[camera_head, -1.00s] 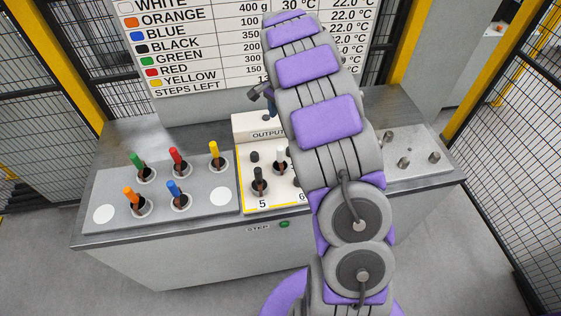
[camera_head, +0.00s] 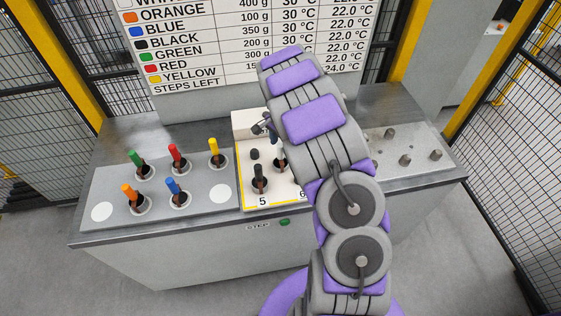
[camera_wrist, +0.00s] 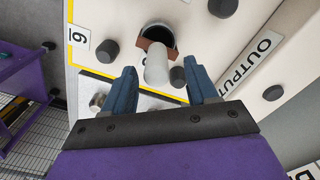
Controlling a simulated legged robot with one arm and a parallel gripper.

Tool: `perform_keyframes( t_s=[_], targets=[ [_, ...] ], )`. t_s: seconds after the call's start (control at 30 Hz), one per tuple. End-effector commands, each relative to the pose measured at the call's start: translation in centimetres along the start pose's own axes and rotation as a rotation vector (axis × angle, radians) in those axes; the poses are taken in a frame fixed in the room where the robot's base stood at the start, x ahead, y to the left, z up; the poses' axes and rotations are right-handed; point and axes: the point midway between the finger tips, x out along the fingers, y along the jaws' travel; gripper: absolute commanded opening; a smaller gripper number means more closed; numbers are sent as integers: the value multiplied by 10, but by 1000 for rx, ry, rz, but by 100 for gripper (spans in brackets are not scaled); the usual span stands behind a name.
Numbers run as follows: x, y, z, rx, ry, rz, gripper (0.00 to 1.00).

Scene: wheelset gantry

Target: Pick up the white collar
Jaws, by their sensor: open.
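The white collar (camera_wrist: 156,64) stands in a dark round socket near the label 6 in the wrist view. A brown piece shows around its base. My gripper (camera_wrist: 160,70) is open, with one blue finger to each side of the collar in the picture. I cannot tell whether the fingers reach down to its depth.
A black collar (camera_head: 260,178) stands close by at position 5. Green, red, yellow, orange and blue collars stand on the grey left plate (camera_head: 102,190). A grey knob (camera_wrist: 178,77) is right beside the white collar. Metal pegs (camera_head: 404,160) stand at the right.

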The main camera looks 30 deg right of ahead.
Motion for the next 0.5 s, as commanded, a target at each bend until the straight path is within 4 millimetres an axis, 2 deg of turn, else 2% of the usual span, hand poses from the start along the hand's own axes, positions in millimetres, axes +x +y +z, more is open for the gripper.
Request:
perform_keyframes(
  t_s=[0.2, 0.47, 0.5],
  targets=[
    [32, 3, 2, 0, -2, 1, 58],
    [34, 2, 2, 0, 0, -2, 58],
    [34, 2, 2, 0, 0, -1, 54]
  ],
)
